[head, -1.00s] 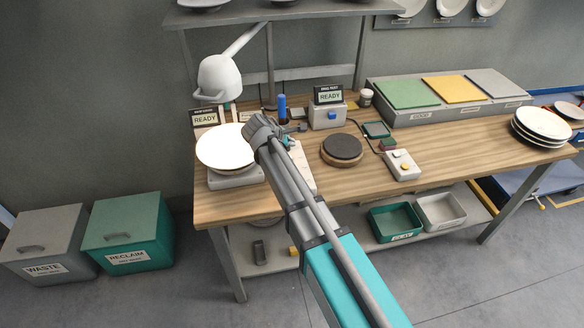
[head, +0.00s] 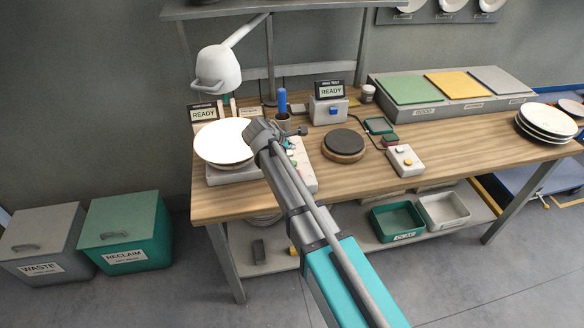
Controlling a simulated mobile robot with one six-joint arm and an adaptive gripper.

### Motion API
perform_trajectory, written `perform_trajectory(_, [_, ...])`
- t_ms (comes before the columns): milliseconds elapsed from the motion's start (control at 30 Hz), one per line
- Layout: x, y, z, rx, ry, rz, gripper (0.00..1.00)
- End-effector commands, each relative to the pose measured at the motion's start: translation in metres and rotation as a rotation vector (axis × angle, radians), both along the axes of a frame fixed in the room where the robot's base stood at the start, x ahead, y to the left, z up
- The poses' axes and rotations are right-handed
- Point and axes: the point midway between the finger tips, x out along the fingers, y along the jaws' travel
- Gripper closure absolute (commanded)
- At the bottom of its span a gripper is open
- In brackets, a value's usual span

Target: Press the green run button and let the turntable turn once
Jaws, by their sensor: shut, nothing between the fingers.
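A white plate (head: 223,141) lies on a pale grey turntable unit (head: 232,176) at the left of the bench, under a white lamp. A pale control panel (head: 306,178) stands to its right, mostly hidden behind my arm; small coloured parts show on it. I cannot make out the green run button. My gripper (head: 287,143) is at the end of the arm, over or near the panel's far part. It is shut and empty, largely hidden by my wrist. I cannot tell whether it touches the panel. A sign behind the plate (head: 204,114) reads READY.
A dark round pad on a wooden base (head: 343,146) stands right of the panel. A ring-test unit (head: 328,110), a blue-handled tool (head: 282,103) and a small button box (head: 404,160) are nearby. Stacked plates (head: 546,122) stand far right. Bare wood lies at the front.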

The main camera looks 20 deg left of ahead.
Motion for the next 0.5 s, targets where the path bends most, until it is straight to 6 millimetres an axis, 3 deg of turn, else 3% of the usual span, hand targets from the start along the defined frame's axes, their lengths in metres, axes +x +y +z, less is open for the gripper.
perform_trajectory(33, [0.000, 0.000, -0.009, 0.000, 0.000, 0.000, 1.00])
perform_trajectory(500, [0.000, -0.001, -0.043, 0.000, 0.001, -0.001, 1.00])
